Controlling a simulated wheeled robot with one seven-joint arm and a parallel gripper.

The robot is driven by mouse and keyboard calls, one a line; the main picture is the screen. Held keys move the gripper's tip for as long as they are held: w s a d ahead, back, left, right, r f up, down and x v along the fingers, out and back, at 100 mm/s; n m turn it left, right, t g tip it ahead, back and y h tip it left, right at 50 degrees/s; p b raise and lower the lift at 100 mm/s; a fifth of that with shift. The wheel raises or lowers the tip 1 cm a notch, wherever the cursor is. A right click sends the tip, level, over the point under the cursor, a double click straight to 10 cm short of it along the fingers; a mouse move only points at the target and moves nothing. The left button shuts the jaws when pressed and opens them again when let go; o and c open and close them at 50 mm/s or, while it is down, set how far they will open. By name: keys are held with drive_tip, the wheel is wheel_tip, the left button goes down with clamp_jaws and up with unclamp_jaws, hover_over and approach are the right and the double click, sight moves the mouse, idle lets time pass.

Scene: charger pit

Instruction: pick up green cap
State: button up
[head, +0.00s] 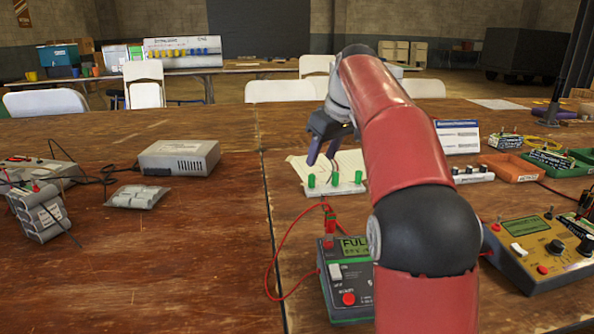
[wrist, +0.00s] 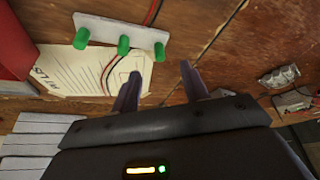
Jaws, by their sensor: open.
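Three green caps stand in a row on a white strip (head: 325,189) on the wooden table: a left cap (head: 311,180), a middle cap (head: 335,179) and a right cap (head: 358,177). The wrist view shows the same row, with caps at its left (wrist: 82,38), middle (wrist: 124,44) and right (wrist: 159,51). My gripper (head: 322,157) is above and behind the strip in the head view, open and empty. In the wrist view its fingertips (wrist: 161,70) are apart, with the rightmost cap lying beyond the gap between them. No cap is touched, as far as I can see.
A lined paper sheet (head: 347,160) lies behind the strip. A green meter box (head: 345,285) with red leads stands in front. A yellow meter (head: 540,250), orange tray (head: 510,167) and black-knobbed strip (head: 472,175) are to the right. The table left of the strip has clear room.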

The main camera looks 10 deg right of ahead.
sight(314, 176)
drive_tip(key=b+x, duration=0.1)
drive_tip(key=x, duration=0.6)
drive_tip(key=shift+w+f+b, duration=0.15)
drive_tip(key=shift+f+b, duration=0.2)
drive_tip(key=c, duration=0.8)
